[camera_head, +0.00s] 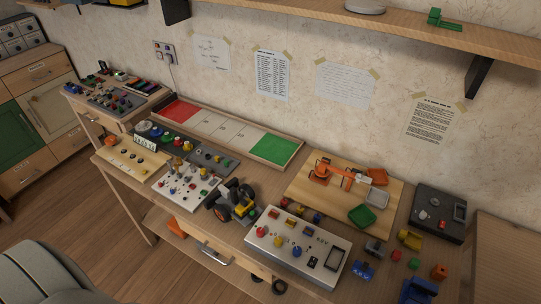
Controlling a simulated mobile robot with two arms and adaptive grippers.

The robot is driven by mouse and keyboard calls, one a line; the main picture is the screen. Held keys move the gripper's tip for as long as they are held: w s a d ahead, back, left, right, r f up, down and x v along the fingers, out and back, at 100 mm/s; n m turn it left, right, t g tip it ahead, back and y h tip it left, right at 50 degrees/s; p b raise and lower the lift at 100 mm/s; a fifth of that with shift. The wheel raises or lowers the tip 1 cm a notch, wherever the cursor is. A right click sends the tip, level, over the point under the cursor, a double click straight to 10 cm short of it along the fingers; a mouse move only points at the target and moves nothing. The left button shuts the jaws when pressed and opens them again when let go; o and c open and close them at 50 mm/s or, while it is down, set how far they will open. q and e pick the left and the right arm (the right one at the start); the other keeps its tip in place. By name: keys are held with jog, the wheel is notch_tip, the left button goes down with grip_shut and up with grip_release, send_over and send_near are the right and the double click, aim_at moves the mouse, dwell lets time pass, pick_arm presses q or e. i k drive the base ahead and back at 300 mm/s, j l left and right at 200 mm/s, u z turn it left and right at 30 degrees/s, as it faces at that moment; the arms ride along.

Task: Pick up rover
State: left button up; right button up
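The rover appears to be the small yellow and dark wheeled vehicle (241,206). It has chunky black wheels and sits on the wooden workbench (145,195), near its front edge. It stands between a white panel with several small knobs (185,187) on its left and a larger white control box (298,246) on its right. Nothing covers it from this view. Neither of my grippers is in view.
A wooden board (300,192) with an orange robot-arm model (325,169) lies behind the rover. Several small coloured parts and a dark box (438,213) crowd the right. A long red, white and green tray (225,132) runs along the wall. A shelf (300,12) overhangs above.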

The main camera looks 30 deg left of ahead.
aim_at(230, 205)
jog(key=u, duration=1.15)
jog(key=i+j+z, duration=0.15)
jog(key=j, duration=0.4)
jog(key=j+z, duration=0.15)
jog(key=j, duration=0.45)
